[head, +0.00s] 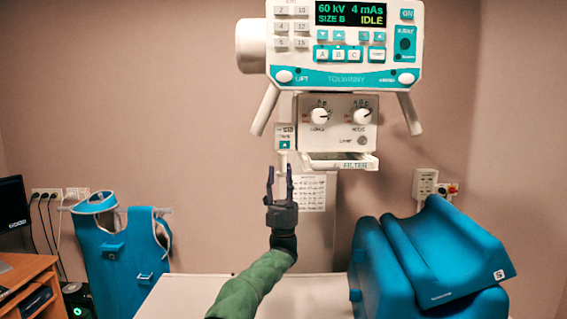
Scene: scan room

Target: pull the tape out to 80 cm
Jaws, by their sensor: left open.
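The tape unit (285,137) is a small pale box with a teal arrow mark, fixed to the left side of the knob panel under the X-ray head. A short pale tape end (283,160) hangs from its underside. My left gripper (280,172) points upward just below the tape unit, its two dark fingers apart. The tape end shows between or behind the fingertips; I cannot tell which, nor whether they touch it. My right gripper is not in view.
The X-ray head (345,45) with two angled handles hangs above; its screen reads IDLE. A filter tray (340,162) juts out right of the tape unit. A pale table (190,297) lies below, with blue cushions (440,250) at right. A blue apron (120,250) hangs at left.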

